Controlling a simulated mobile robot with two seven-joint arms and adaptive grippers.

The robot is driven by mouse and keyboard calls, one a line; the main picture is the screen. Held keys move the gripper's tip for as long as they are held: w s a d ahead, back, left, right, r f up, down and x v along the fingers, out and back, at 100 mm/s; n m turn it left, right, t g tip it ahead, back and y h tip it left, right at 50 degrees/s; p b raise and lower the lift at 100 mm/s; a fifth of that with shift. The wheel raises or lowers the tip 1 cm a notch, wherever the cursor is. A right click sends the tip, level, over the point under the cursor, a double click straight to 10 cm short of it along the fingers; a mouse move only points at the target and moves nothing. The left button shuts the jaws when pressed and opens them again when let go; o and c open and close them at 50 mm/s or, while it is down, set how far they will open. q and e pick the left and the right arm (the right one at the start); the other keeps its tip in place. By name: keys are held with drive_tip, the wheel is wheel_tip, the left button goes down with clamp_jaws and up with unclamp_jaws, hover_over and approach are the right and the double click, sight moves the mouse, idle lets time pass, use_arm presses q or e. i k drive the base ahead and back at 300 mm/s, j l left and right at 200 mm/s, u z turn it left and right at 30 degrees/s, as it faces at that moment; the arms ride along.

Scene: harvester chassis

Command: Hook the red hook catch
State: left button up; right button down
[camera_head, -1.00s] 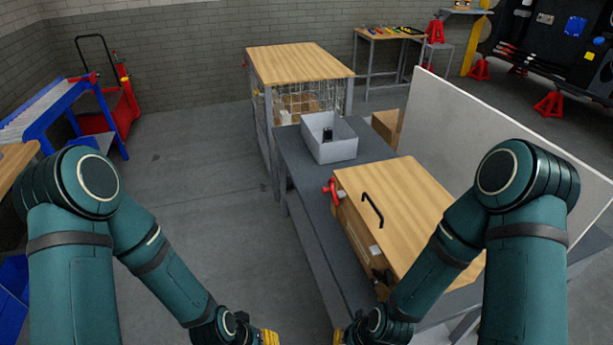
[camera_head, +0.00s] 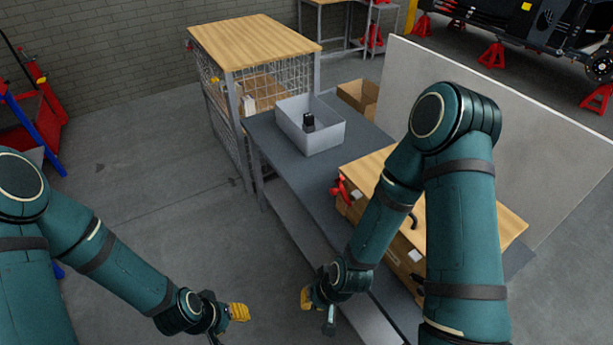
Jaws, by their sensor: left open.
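The red hook catch (camera_head: 340,188) is on the left front corner of a wooden box (camera_head: 491,218) with a flat lid, standing on a grey bench. My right arm passes in front of the box and hides part of its lid and front. My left gripper (camera_head: 236,313) has yellow finger pads and is low over the floor, left of the bench and well apart from the catch. It is open and empty. My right gripper (camera_head: 312,303) is low in front of the bench, below the catch and apart from it. Its finger gap is too small to judge.
A grey bin (camera_head: 325,139) with a dark object in it stands on the grey bench (camera_head: 270,137) behind the box. A wire cage with a wooden top (camera_head: 253,42) stands beyond. A pale panel (camera_head: 520,130) rises behind the box.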

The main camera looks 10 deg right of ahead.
sight(333, 190)
drive_tip(key=i+j, duration=0.75)
drive_tip(key=j, duration=0.3)
drive_tip(key=z, duration=0.05)
